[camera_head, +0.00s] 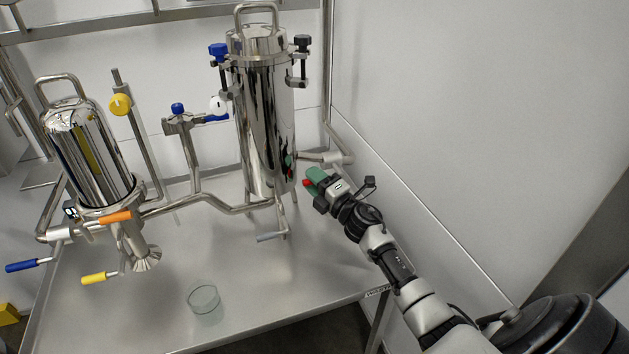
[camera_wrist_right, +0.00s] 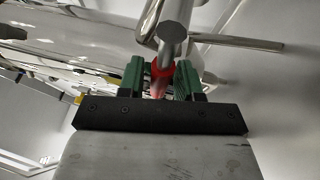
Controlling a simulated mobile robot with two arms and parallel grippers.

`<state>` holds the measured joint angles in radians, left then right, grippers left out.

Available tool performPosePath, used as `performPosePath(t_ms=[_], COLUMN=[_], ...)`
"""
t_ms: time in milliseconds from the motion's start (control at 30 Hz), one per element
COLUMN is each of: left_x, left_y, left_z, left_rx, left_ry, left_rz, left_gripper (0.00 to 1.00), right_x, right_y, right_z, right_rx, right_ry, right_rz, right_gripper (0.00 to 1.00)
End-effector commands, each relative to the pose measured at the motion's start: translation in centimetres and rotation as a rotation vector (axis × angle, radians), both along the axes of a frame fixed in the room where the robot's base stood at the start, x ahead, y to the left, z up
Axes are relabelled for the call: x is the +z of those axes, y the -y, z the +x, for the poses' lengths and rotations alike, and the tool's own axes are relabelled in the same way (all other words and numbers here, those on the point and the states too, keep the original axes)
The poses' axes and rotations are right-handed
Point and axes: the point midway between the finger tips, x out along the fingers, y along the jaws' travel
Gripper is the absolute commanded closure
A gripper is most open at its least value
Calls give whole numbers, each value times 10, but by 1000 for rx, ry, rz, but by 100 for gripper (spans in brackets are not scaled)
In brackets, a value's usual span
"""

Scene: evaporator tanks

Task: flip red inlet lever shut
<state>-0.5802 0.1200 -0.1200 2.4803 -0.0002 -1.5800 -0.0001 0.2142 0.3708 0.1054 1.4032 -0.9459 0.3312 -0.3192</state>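The red inlet lever (camera_head: 307,183) is at the right side of the tall steel tank (camera_head: 262,120), low down near a side pipe. My right gripper (camera_head: 315,180) is at the lever, its green fingers pointing at the tank. In the right wrist view the red lever (camera_wrist_right: 160,75) lies between the two green fingers (camera_wrist_right: 160,80) of my right gripper. The fingers stand apart, with a narrow gap beside the lever, and do not appear clamped on it. Part of the lever is hidden by the fingers in the head view. My left gripper is not in view.
A shorter tank (camera_head: 88,150) with orange (camera_head: 115,217), yellow and blue handles stands left. A grey-handled valve (camera_head: 270,237) sits below the tall tank. A glass beaker (camera_head: 204,301) stands on the steel table (camera_head: 270,285). A white wall (camera_head: 440,130) is close on the right.

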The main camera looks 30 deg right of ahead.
Motion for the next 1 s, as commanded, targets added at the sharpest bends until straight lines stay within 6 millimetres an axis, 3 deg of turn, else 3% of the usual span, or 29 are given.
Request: performPosePath(t_ms=[33, 200, 667, 1000], left_x=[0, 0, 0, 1], left_y=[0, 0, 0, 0], left_z=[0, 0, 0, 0], left_rx=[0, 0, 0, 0], left_ry=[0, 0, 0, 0], left_rz=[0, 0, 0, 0], left_gripper=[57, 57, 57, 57], right_x=[0, 0, 2, 18], right_y=[0, 0, 0, 2], right_z=[0, 0, 0, -1], right_rx=[0, 0, -1, -1], right_ry=[0, 0, 9, 62], right_rz=[0, 0, 42, 259], right_gripper=[74, 100, 100, 100])
